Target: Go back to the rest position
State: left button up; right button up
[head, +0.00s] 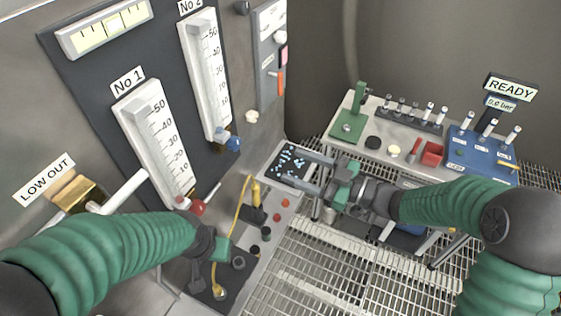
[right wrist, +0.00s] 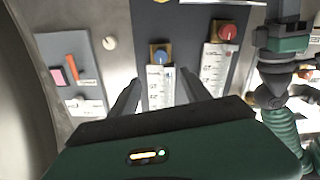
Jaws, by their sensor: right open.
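My right gripper (head: 306,169) reaches in from the right in the head view, with its two fingers spread and pointing left. Nothing shows between them. In the head view the fingers overlap a dark tray (head: 291,176) with small blue pieces; I cannot tell how high above it they are. The right wrist view shows the same open fingers (right wrist: 160,78) pointing towards the gauge panel, apart from it.
The gauge panel (head: 88,62) has a red knob (head: 197,207) and a blue knob (head: 233,143). A bench (head: 378,158) with a vial rack (head: 412,117) and blue unit (head: 475,150) stands at right. The grating floor (head: 300,262) is open.

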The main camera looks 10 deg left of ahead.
dwell(0.4)
jog(key=w+d+f+m+t+h, duration=0.2)
jog(key=d+f+m+h, duration=0.25)
jog(key=d+h, duration=0.25)
jog(key=w+d+f+m+t+h, duration=0.1)
jog(key=d+f+m+t+h, duration=0.1)
jog(key=d+f+m+h, duration=0.45)
jog(key=s+d+f+m+g+h, duration=0.1)
jog(key=s+d+f+m+g, duration=0.1)
jog(key=s, duration=0.8)
jog(key=s+d+f+m+g+h, duration=0.2)
jog(key=s+d+g, duration=0.3)
jog(key=s, duration=0.5)
jog(key=shift+d+f+m+g, duration=0.15)
jog(key=shift+f+m+g, duration=0.25)
jog(key=shift+m, duration=0.3)
jog(key=shift+h, duration=0.25)
